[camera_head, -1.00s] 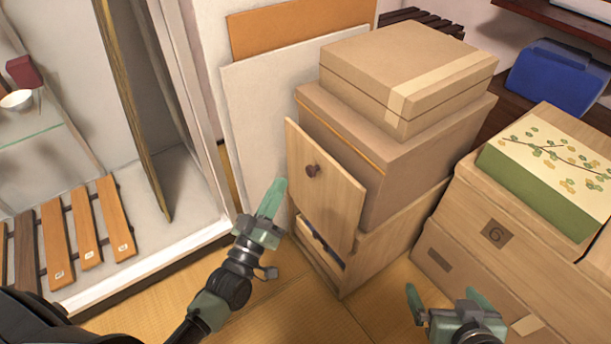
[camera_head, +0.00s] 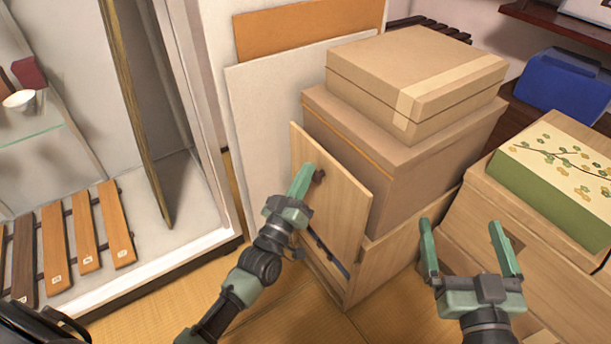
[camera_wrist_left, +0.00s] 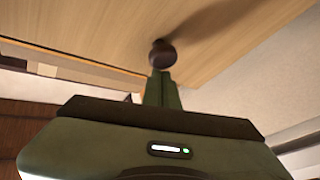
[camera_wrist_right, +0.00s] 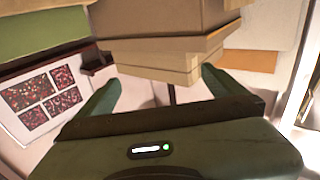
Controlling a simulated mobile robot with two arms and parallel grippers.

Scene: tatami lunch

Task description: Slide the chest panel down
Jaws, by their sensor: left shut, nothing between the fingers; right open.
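The chest panel (camera_head: 340,208) is a light wooden board with a small dark round knob (camera_head: 319,176). It stands raised on the front of the wooden chest (camera_head: 385,262), with a gap below its lower edge. My left gripper (camera_head: 301,182) is shut and empty, its fingertips close beside the knob. In the left wrist view the knob (camera_wrist_left: 162,54) is just beyond the fingertips; I cannot tell whether they touch. My right gripper (camera_head: 462,235) is open and empty, in front of the boxes at right.
Cardboard boxes (camera_head: 410,75) are stacked on the chest behind the panel. A green box with a leafy lid (camera_head: 550,175) sits on a wooden box at right. A glass-shelved cabinet (camera_head: 190,250) stands at left. Tatami floor (camera_head: 300,310) is clear in front.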

